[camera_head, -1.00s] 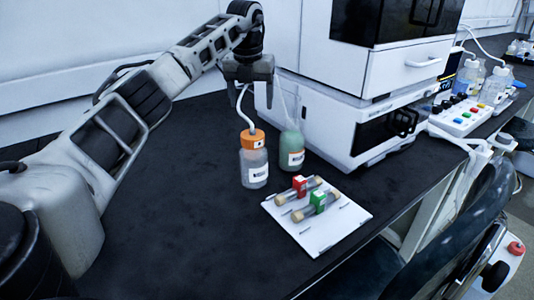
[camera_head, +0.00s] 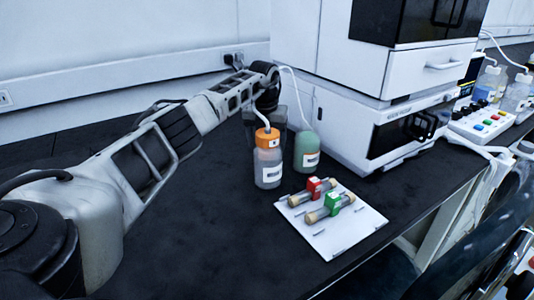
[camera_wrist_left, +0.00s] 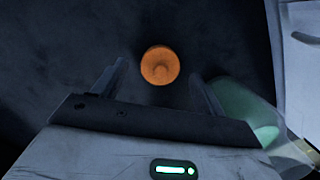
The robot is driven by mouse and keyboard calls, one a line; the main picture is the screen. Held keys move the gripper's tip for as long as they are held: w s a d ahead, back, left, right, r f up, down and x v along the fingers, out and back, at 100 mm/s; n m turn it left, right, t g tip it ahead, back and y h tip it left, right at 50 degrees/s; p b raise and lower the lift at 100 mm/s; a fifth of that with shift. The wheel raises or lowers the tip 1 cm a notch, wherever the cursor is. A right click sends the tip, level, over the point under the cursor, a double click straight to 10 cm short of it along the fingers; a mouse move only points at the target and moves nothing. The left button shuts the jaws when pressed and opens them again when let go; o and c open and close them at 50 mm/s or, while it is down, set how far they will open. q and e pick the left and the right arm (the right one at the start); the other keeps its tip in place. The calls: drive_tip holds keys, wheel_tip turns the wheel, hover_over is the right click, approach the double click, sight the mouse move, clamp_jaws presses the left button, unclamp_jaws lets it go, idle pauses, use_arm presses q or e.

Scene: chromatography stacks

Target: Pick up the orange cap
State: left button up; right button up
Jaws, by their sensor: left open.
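The orange cap (camera_head: 267,138) sits on a clear bottle (camera_head: 268,167) with a white label, upright on the dark bench. In the left wrist view the cap (camera_wrist_left: 160,65) shows as a round orange disc between the two spread fingertips, apart from both. The clear bottle's body is hidden there. My right gripper is not in view.
A green bottle (camera_head: 306,150) stands close to the right of the capped bottle, near my right-hand finger in the wrist view. A white plate (camera_head: 358,226) with red and green holders lies in front. A white instrument (camera_head: 355,125) stands behind right. The bench left is clear.

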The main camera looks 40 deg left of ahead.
use_arm(q)
wheel_tip(320, 180, down, 2)
drive_tip(key=shift+w+a, duration=0.1)
drive_tip(key=shift+w, duration=0.05)
drive_tip(key=c, duration=1)
